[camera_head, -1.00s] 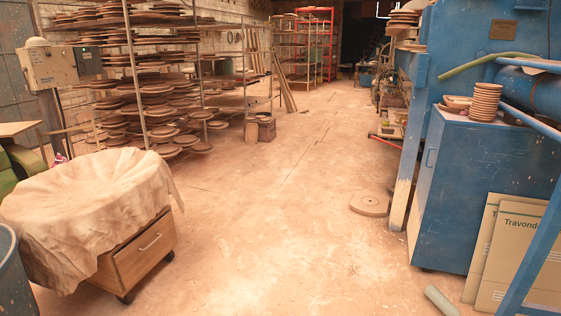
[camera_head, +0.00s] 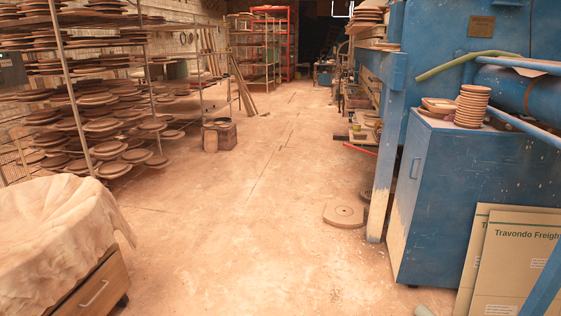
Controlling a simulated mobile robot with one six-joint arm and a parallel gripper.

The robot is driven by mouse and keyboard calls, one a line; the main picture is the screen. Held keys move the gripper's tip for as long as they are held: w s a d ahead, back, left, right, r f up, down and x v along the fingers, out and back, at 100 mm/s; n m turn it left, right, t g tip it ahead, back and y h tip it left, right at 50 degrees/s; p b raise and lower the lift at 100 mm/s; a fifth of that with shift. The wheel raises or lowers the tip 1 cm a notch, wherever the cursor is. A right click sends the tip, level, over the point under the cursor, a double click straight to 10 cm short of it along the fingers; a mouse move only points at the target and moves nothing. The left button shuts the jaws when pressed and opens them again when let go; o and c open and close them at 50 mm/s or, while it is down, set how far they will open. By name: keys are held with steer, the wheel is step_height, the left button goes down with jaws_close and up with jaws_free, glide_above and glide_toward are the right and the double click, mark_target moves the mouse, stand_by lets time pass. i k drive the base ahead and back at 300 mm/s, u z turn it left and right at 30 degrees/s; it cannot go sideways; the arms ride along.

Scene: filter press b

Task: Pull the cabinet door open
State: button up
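A blue metal cabinet (camera_head: 478,190) stands at the right. Its narrow left side faces the aisle and carries a slim upright handle (camera_head: 416,168) near the top. That side looks closed. A stack of round discs (camera_head: 471,107) and a shallow dish (camera_head: 438,106) sit on the cabinet top. My gripper is not in the picture.
Clear floor (camera_head: 240,230) runs down the middle. A blue post (camera_head: 381,150) stands just beyond the cabinet, with a round disc (camera_head: 344,214) on the floor beside it. Cardboard sheets (camera_head: 520,265) lean on the cabinet. A cloth-draped wheeled drawer unit (camera_head: 97,291) is at lower left.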

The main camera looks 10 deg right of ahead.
mark_target(415, 141)
steer(key=z, duration=0.45)
steer(key=i, duration=0.8)
steer(key=z, duration=0.45)
steer(key=i, duration=0.95)
steer(key=u, duration=0.95)
steer(key=i, duration=1.25)
steer(key=u, duration=0.35)
